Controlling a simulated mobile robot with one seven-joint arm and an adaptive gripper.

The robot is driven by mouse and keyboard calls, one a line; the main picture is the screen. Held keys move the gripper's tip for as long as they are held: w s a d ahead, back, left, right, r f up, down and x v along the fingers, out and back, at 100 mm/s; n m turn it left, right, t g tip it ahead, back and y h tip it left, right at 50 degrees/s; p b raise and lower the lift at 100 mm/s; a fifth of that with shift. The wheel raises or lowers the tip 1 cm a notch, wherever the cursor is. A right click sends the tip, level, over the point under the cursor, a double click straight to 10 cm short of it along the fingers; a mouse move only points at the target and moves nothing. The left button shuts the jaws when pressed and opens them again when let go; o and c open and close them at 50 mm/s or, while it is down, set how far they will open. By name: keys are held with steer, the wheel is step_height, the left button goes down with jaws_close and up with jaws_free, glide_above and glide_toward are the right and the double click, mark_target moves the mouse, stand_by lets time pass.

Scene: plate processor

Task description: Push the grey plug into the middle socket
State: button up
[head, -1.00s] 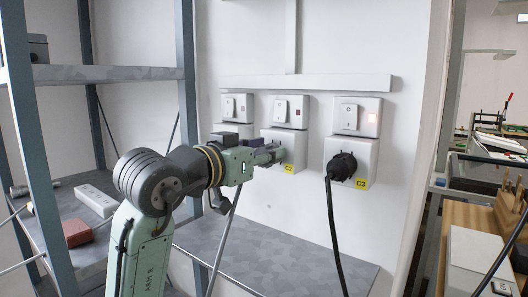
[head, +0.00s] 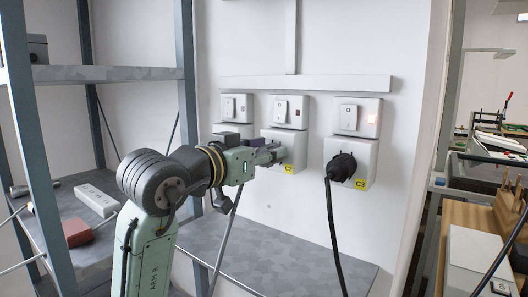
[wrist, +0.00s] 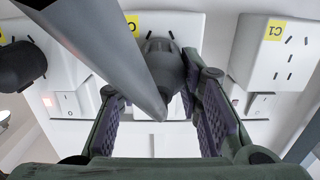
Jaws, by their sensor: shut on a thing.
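The middle socket (head: 296,148) is a white wall box with a yellow C2 label and a rocker switch above it. My gripper (head: 272,153) is at its front. In the wrist view, the grey plug (wrist: 168,72) is between my two fingers, which are shut on it. The plug's thick grey cable (wrist: 112,52) runs across the wrist view and hides part of the plug and socket. The plug is lined up at the face of the middle socket box; I cannot tell how deep its pins sit.
The right socket (head: 366,158), labelled C3, holds a black plug (head: 341,166) with a hanging black cable; its switch lamp glows red. The left socket, labelled C1, shows empty holes in the wrist view (wrist: 275,55). A metal shelf frame (head: 188,60) stands left of my arm.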

steer(key=shift+w+d, duration=0.2)
steer(key=shift+w, duration=0.05)
steer(key=o, duration=1.1)
steer(key=shift+o, duration=0.2)
steer(key=shift+s+a, duration=0.1)
